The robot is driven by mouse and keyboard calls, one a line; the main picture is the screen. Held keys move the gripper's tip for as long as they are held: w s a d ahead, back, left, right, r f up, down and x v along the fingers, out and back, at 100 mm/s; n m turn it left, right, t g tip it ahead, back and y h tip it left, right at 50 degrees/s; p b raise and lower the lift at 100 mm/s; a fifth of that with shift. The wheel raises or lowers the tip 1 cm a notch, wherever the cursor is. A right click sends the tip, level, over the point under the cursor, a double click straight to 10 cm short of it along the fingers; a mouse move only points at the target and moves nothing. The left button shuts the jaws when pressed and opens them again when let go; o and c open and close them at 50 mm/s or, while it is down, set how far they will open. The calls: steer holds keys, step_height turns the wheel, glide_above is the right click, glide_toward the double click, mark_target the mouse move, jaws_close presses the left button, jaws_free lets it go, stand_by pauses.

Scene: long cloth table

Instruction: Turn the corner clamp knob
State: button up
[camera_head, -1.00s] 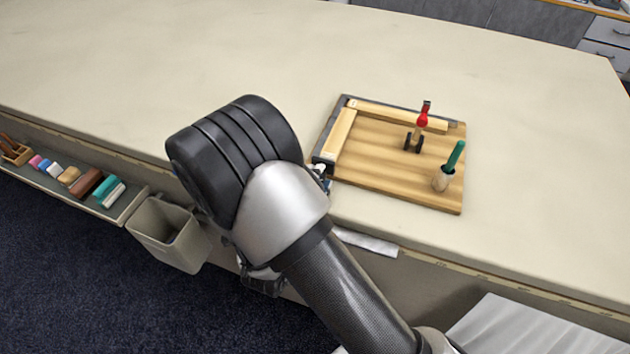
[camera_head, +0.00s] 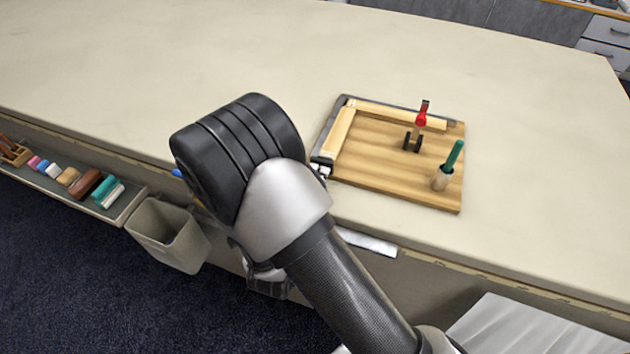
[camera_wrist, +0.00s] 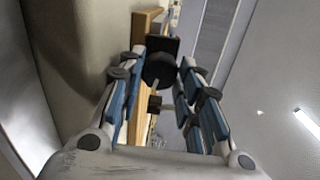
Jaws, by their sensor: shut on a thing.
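The wooden board (camera_head: 390,178) lies near the table's front edge, with two pale wooden strips (camera_head: 340,133) meeting at a corner at its back left. In the wrist view a round black clamp knob (camera_wrist: 158,70) on a thin metal rod sits between the blue-padded fingers of my gripper (camera_wrist: 162,62). My gripper is shut on the knob. In the head view my arm covers the knob and most of the gripper, at the board's front left.
A red-handled toggle clamp (camera_head: 421,116) and a green-handled tool (camera_head: 452,160) stand upright on the board's right. A bin (camera_head: 170,235) and a shelf (camera_head: 120,203) of small items are below the table's front edge. The tabletop (camera_head: 230,60) behind is clear.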

steer(key=o, duration=1)
steer(key=shift+o, duration=0.2)
steer(key=shift+s, duration=0.1)
steer(key=shift+s+a, duration=0.1)
steer(key=shift+s, duration=0.2)
steer(key=v, duration=0.7)
steer(key=shift+s+r, duration=0.1)
steer(key=shift+r, duration=0.05)
